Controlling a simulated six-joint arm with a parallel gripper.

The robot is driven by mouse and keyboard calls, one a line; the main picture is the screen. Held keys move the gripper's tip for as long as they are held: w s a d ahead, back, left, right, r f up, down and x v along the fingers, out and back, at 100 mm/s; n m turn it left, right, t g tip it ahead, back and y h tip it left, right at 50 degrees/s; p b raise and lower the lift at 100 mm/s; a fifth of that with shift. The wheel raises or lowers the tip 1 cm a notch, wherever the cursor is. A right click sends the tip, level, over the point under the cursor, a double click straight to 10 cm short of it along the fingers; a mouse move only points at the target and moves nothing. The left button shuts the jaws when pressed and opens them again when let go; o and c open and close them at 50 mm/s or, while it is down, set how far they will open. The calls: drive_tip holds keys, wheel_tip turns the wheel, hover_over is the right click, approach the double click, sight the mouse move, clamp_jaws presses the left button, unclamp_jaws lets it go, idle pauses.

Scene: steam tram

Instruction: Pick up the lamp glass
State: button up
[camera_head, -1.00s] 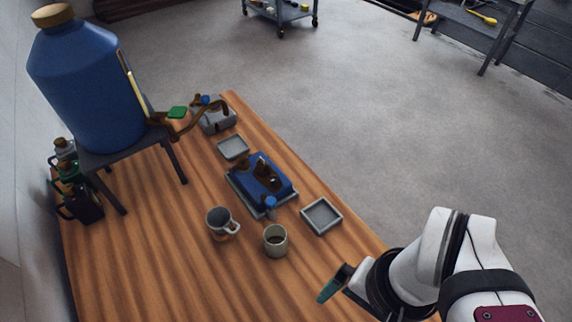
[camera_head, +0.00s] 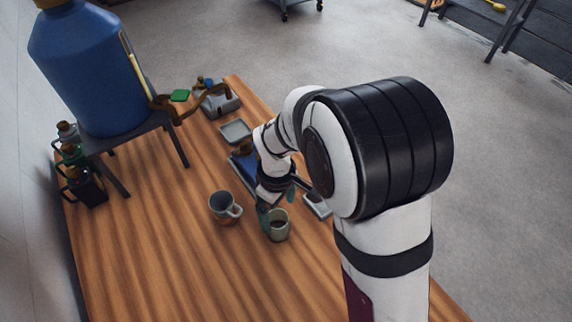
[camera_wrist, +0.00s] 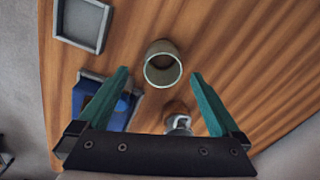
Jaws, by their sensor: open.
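A grey mug (camera_head: 225,208) stands close by on the left. Square trays (camera_head: 236,132) lie farther back. A large blue tank (camera_head: 88,70) stands on legs at the left. The table's front left is clear.

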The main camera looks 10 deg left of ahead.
wheel_tip(320, 180, down, 8)
drive_tip(key=shift+s+a+r, duration=0.1)
drive_tip(key=shift+s, duration=0.05)
drive_tip(key=c, duration=1.4)
drive_tip(key=shift+c, duration=0.2)
drive_tip(key=shift+r, duration=0.1)
